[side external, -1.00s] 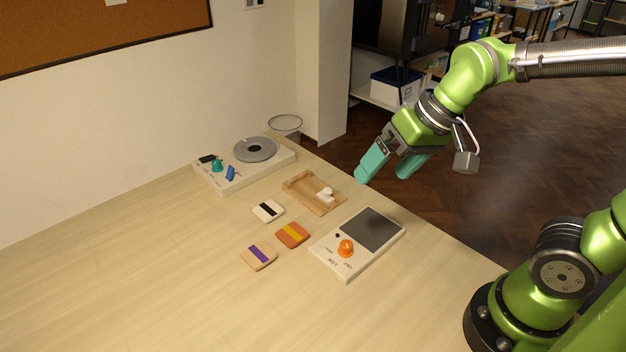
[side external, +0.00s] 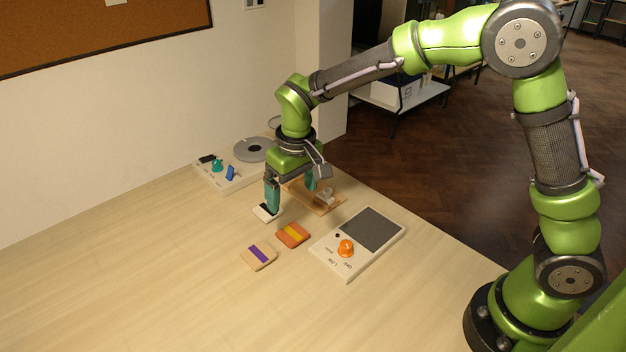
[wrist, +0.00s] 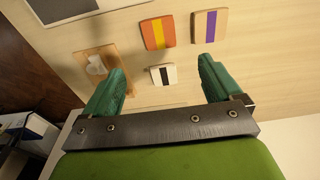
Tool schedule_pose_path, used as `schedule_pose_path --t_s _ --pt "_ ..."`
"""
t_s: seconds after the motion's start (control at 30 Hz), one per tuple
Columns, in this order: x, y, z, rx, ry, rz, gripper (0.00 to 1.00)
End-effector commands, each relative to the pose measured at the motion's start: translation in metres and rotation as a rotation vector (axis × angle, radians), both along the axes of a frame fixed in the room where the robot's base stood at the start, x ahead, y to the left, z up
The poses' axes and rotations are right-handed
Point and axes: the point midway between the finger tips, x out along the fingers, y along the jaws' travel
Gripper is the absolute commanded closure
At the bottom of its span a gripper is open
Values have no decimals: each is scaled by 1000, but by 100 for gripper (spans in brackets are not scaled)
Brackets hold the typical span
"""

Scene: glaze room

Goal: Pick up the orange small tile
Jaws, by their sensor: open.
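The orange small tile (side external: 293,235) with a yellow stripe lies flat on the table, between the purple-striped tile and the white device. In the wrist view the orange tile (wrist: 158,33) shows near the top, beyond the fingertips. My gripper (side external: 292,196) is open, its teal fingers pointing down near the white tile with a black stripe (side external: 264,213), behind the orange tile. One finger partly hides the white tile in the side view. In the wrist view the white tile (wrist: 163,75) lies between the two open fingers (wrist: 160,72), and nothing is held.
A pale tile with a purple stripe (side external: 259,256) lies left of the orange one. A white device with an orange knob (side external: 329,262) stands to the right. A wooden tray (side external: 327,208) and a wheel device (side external: 212,181) are behind. The table's left and front are clear.

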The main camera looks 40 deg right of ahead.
Motion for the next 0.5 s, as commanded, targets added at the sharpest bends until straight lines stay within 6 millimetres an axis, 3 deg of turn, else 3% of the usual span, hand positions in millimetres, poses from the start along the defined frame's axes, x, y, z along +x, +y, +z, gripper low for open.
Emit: schedule_pose_path --t_s 0.2,0.5 --pt "4 0 -45 0 3 -2 8" --pt "6 0 -70 1 2 -1 8"
